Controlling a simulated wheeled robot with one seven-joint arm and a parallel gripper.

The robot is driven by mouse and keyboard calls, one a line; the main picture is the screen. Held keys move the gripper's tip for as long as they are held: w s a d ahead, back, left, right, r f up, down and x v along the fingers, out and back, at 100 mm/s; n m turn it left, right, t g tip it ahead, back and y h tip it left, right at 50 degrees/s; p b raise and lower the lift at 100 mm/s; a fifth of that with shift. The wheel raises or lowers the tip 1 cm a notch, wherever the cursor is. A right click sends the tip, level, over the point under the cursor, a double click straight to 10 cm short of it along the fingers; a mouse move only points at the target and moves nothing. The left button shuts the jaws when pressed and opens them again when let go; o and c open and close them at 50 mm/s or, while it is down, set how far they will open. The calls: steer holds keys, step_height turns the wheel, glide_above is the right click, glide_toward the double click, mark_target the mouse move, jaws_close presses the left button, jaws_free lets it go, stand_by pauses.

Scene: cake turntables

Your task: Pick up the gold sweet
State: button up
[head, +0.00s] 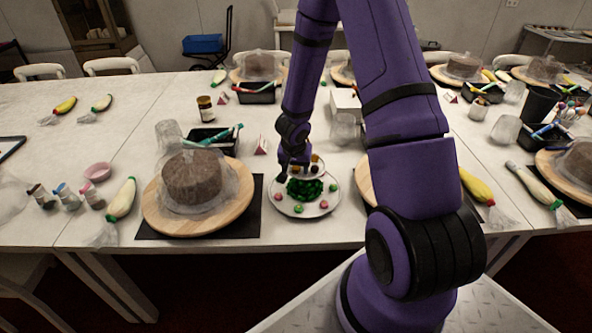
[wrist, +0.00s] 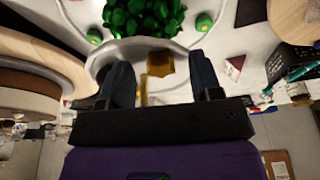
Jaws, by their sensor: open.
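The gold sweet (wrist: 160,63) shows in the wrist view as a small, shiny amber piece in the gap between my two dark fingers. My gripper (wrist: 160,70) is open, with one finger on each side of the sweet; I cannot tell whether either touches it. A second gold patch lies just below it, partly hidden by the gripper body. In the head view my gripper (head: 291,168) is low at the back left of the white sweets plate (head: 300,210), and it partly hides the small dish (head: 306,172) behind the green heap.
A heap of green sweets (head: 304,189) fills the plate's middle, with pink and green sweets around it. A wrapped brown cake (head: 192,178) on a wooden turntable (head: 160,219) stands close on the left. A dark caddy (head: 215,140) and small red triangle (head: 261,146) stand behind.

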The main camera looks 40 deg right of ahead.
steer(key=shift+f, duration=0.1)
steer(key=c, duration=1)
steer(key=shift+o, duration=0.2)
steer(key=shift+s, duration=0.1)
